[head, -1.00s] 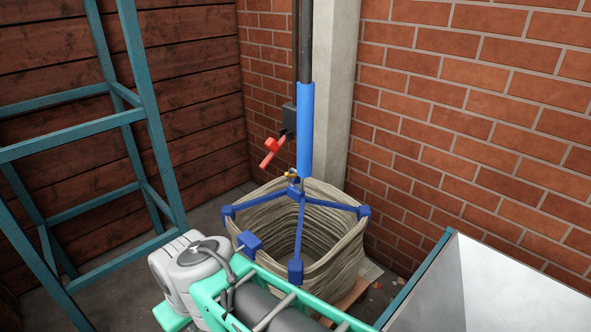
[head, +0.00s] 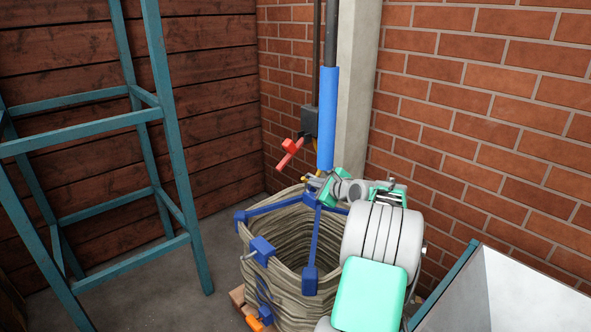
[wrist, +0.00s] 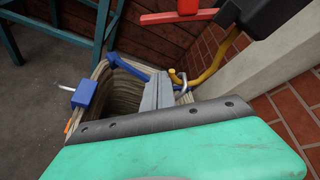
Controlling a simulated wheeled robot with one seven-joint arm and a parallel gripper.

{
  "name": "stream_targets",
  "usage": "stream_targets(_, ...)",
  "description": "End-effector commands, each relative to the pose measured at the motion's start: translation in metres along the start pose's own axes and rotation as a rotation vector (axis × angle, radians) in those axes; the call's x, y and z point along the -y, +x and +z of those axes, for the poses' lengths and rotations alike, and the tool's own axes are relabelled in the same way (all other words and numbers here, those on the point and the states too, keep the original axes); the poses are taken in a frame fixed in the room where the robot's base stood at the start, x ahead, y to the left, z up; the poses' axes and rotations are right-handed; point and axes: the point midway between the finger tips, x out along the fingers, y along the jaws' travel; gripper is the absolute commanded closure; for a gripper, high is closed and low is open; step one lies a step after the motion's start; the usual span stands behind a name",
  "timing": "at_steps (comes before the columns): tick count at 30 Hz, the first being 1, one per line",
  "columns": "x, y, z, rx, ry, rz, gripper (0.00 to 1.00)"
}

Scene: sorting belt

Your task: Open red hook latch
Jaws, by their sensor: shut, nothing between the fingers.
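The red hook latch (head: 290,152) sticks out down and to the left from a dark box (head: 309,121) beside the blue-sleeved pipe (head: 328,118). In the wrist view the red part (wrist: 182,14) shows at the top edge, partly cut off, beside the dark box. My gripper (head: 318,184) is just below and to the right of the red latch, apart from it, over the bag's back corner. In the wrist view its grey fingers (wrist: 158,92) are together and hold nothing. A yellow hook-like piece (wrist: 177,77) shows just behind the fingertips.
An open beige bag (head: 275,285) with a blue frame (head: 311,255) hangs below my gripper. A teal steel frame (head: 171,130) stands at left. A brick wall (head: 470,130) and a pale post (head: 357,80) close in behind and right.

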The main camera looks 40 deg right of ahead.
Motion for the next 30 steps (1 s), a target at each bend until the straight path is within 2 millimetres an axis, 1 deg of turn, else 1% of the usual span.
stream_targets(1,0.011,0.000,0.004,0.031,0.063,-0.029,1.00)
stream_targets(3,0.020,0.001,0.009,0.062,0.121,-0.049,1.00)
stream_targets(5,0.023,0.004,0.012,0.072,0.139,-0.054,1.00)
stream_targets(7,0.023,0.011,0.013,0.073,0.139,-0.053,1.00)
stream_targets(11,0.023,0.035,0.015,0.072,0.138,-0.051,1.00)
stream_targets(15,0.025,0.064,0.017,0.072,0.136,-0.050,1.00)
stream_targets(22,0.026,0.103,0.019,0.070,0.135,-0.051,1.00)
stream_targets(24,0.031,0.093,0.034,0.071,0.132,-0.054,1.00)
stream_targets(27,0.032,0.088,0.045,0.070,0.133,-0.054,1.00)
stream_targets(30,0.032,0.085,0.052,0.069,0.135,-0.053,1.00)
